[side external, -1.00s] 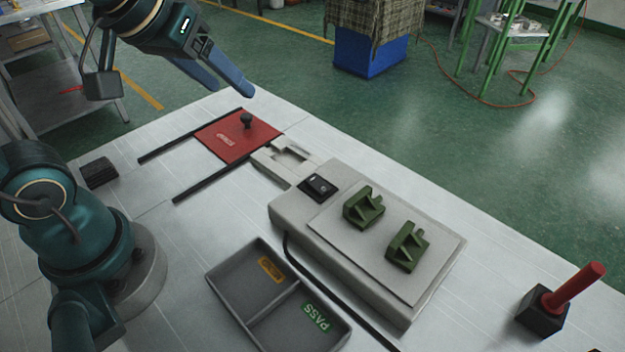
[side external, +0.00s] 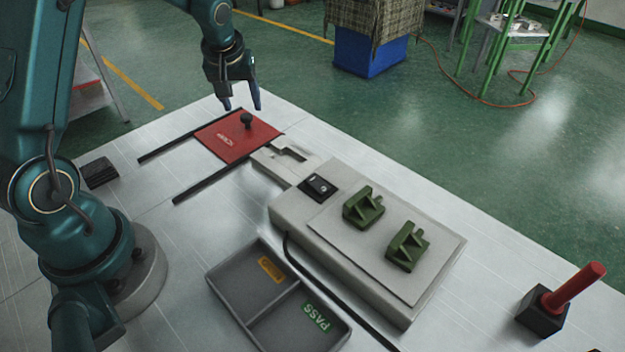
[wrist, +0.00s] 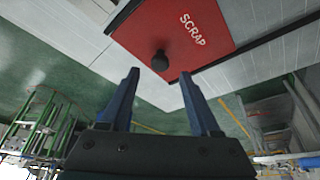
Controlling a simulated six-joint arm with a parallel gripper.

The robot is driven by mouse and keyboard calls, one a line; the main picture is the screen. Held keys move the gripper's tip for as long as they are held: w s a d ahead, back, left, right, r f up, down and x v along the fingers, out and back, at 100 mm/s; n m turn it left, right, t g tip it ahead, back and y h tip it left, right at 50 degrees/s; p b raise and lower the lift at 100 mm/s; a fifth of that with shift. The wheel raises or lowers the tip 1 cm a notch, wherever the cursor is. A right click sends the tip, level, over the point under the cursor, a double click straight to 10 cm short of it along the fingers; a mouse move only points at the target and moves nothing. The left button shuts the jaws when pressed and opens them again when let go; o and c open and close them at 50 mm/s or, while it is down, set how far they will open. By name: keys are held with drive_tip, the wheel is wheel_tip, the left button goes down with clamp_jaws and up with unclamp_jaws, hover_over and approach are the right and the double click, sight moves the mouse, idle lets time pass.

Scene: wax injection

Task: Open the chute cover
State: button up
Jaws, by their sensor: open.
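The chute cover (side external: 226,143) is a flat red plate at the back left of the white table, between two black rails. It carries a black ball knob (side external: 246,120) near its far edge. In the wrist view the red cover (wrist: 205,25) shows the word SCRAP, and its knob (wrist: 160,60) lies ahead of the fingertips. My gripper (side external: 241,106) points down above the far edge of the cover, close to the knob. Its blue fingers are open and empty, and they also show in the wrist view (wrist: 160,75). The gap between fingers and knob is hard to judge.
A beige machine (side external: 290,228) with two green parts on its plate stands right of the cover. A grey two-part tray (side external: 226,297) sits in front. A red-handled stamp (side external: 541,312) stands at the far right. Black rails (side external: 207,182) flank the cover.

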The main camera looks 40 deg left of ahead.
sight(246, 115)
drive_tip(key=shift+x, duration=1.9)
clamp_jaws()
